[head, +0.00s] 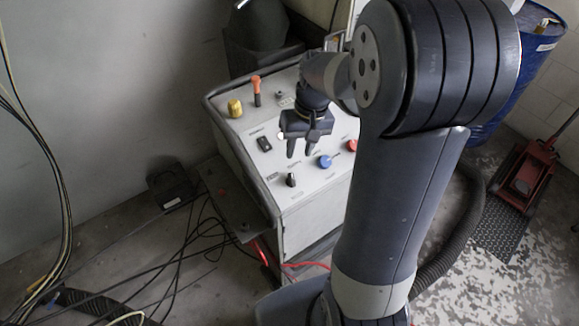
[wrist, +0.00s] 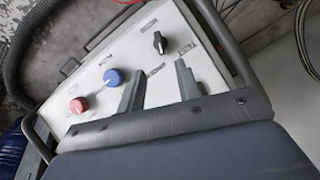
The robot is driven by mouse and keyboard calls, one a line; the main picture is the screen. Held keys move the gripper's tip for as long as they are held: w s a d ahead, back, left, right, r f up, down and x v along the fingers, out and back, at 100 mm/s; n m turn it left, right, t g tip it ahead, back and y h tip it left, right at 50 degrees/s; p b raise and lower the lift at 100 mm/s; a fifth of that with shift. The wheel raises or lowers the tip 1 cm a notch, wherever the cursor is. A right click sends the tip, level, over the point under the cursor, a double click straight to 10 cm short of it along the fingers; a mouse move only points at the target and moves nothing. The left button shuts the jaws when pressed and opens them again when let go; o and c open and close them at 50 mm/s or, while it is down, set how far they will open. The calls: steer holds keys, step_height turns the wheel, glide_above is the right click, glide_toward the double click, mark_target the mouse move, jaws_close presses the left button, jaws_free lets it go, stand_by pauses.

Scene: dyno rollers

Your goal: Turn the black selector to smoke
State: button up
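The black selector (head: 291,179) is a small knob on the front edge of the white control panel (head: 315,185). In the wrist view the black selector (wrist: 159,41) stands near the panel's far edge, its pointer upright from the panel. My gripper (head: 301,150) hangs over the middle of the panel, behind the selector in the head view. In the wrist view my gripper's fingers (wrist: 160,85) are spread apart with nothing between them. The selector is beyond the fingertips, apart from them.
A blue knob (head: 325,161) and a red knob (head: 351,145) lie right of the selector. A grey tube rail (wrist: 240,60) edges the panel.

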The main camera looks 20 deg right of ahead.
mark_target(292, 177)
steer(key=f, duration=0.3)
steer(key=a+f, duration=0.1)
steer(key=f, duration=0.6)
steer(key=shift+s+a, duration=0.1)
steer(key=shift+a, duration=0.25)
jaws_close()
steer(key=shift+d+f+m+y+b, duration=0.2)
steer(key=shift+m+y+b, duration=0.3)
steer(key=shift+m, duration=0.4)
steer(key=shift+s+m+y+b, duration=0.1)
steer(key=shift+m+y+b, duration=0.3)
steer(key=shift+m, duration=0.4)
steer(key=shift+r+m, duration=0.1)
steer(key=shift+m, duration=0.2)
